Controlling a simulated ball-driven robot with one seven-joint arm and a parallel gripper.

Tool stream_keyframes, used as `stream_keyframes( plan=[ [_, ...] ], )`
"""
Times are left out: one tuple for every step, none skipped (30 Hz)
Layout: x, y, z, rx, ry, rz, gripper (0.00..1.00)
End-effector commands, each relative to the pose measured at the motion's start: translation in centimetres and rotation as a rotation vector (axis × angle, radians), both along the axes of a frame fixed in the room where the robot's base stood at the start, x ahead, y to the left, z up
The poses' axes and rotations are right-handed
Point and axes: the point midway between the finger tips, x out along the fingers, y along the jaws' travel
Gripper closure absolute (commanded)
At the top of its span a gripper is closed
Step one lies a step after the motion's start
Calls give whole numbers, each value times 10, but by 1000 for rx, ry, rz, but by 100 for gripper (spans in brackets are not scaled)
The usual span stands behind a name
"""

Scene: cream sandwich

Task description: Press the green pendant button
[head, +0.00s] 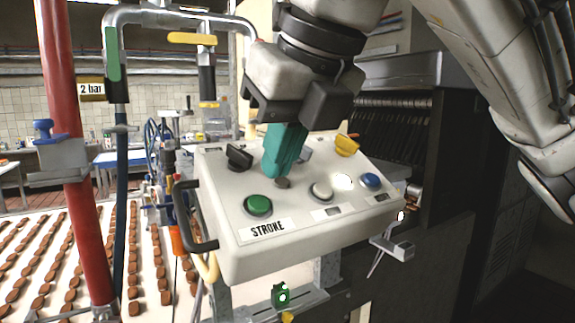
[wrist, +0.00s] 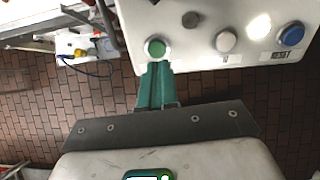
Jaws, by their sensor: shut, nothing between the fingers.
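The green button (head: 258,205) is a round dome in a dark ring on the white pendant box (head: 240,262), above a STROKE label. My gripper (head: 277,174) has teal fingers closed together, pointing down over the pendant face. In the head view the fingertips are up and to the right of the green button, near a small dark round button (head: 283,183). In the wrist view the green button (wrist: 155,49) shows whole, just beyond the fingertips (wrist: 155,66). I cannot tell whether the fingertips touch the panel. They do not cover the green button in either view.
The pendant also carries a white button (head: 321,191), a blue button (head: 370,181), a black knob (head: 238,157) and a yellow knob (head: 346,145). A black handle (head: 193,218) juts from its left side. A red post (head: 78,170) and a biscuit conveyor (head: 60,255) are at left.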

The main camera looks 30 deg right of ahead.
Motion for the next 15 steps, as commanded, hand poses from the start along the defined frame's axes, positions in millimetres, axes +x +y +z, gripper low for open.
stream_keyframes(
  plan=[
    [-6, 1, 6, -1, -3, 2, 100],
    [-9, 0, 12, 0, -4, 1, 100],
    [-14, 0, 20, -1, -3, 2, 100],
    [-17, 0, 25, 0, -4, 2, 100],
    [-20, -1, 31, -1, -4, 2, 100],
    [-24, -1, 38, -2, -4, 0, 100],
    [-27, -1, 43, -1, -4, 0, 100],
    [-29, -2, 47, -1, -4, 0, 100],
    [-32, -2, 52, -2, -4, 0, 100],
    [-34, -3, 56, -2, -4, -2, 100],
    [-36, -3, 59, -2, -4, -2, 100],
    [-38, -3, 63, -2, -4, -2, 100],
    [-39, -3, 65, -2, -3, -2, 100],
    [-40, -3, 66, -2, -2, -2, 100],
    [-41, -3, 68, -2, -2, -1, 100]
  ],
)
